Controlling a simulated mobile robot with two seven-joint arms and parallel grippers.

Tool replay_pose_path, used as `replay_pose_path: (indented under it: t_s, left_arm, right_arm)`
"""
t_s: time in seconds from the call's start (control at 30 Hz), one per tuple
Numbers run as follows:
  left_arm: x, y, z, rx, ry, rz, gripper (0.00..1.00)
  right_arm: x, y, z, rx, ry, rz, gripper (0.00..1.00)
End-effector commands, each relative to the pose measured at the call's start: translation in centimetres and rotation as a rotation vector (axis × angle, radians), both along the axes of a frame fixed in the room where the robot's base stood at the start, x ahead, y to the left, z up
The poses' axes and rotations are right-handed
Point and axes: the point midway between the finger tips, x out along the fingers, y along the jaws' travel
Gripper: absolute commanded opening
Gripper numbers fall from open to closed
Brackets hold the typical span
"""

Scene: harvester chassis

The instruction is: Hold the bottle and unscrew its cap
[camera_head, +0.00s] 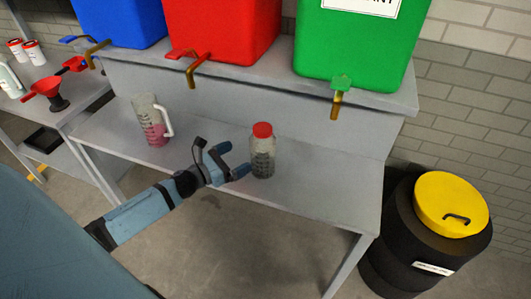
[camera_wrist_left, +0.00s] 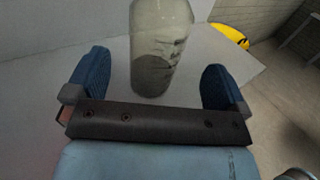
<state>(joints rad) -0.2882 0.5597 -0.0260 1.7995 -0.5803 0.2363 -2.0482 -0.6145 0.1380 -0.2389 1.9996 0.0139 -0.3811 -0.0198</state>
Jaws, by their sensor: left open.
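A clear bottle (camera_head: 263,161) with dark contents and a red cap (camera_head: 262,130) stands upright on the lower grey shelf. My left gripper (camera_head: 236,160) is open just left of the bottle, with its fingers pointing toward it. In the left wrist view the bottle (camera_wrist_left: 160,55) stands ahead, centred between the two spread blue fingers (camera_wrist_left: 155,90). A gap shows on both sides of the bottle. The cap is out of frame in that view. My right gripper is not in view.
A measuring jug (camera_head: 148,122) with pink liquid stands on the shelf (camera_head: 323,188) to the left. Blue (camera_head: 120,20), red (camera_head: 222,30) and green (camera_head: 350,45) tanks with taps overhang behind. A black bin with a yellow lid (camera_head: 450,203) stands right. The shelf right of the bottle is clear.

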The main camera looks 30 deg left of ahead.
Motion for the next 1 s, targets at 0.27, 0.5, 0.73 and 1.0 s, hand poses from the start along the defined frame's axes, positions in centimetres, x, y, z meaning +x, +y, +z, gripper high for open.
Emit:
replay_pose_path:
  t_s: [0.27,0.5,0.73,1.0]
  left_arm:
    - [3.6,-1.3,0.1,-0.002,0.001,0.001,1.0]
    - [5.7,-2.2,0.5,-0.004,0.0,0.001,1.0]
    - [8.4,-3.2,0.3,-0.004,0.003,0.002,1.0]
    - [8.7,-3.3,0.2,-0.004,0.004,0.001,1.0]
  right_arm:
    - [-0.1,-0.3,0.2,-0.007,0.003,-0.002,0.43]
    - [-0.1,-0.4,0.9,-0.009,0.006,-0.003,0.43]
    - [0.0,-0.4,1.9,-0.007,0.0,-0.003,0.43]
    - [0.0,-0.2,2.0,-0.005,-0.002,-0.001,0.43]
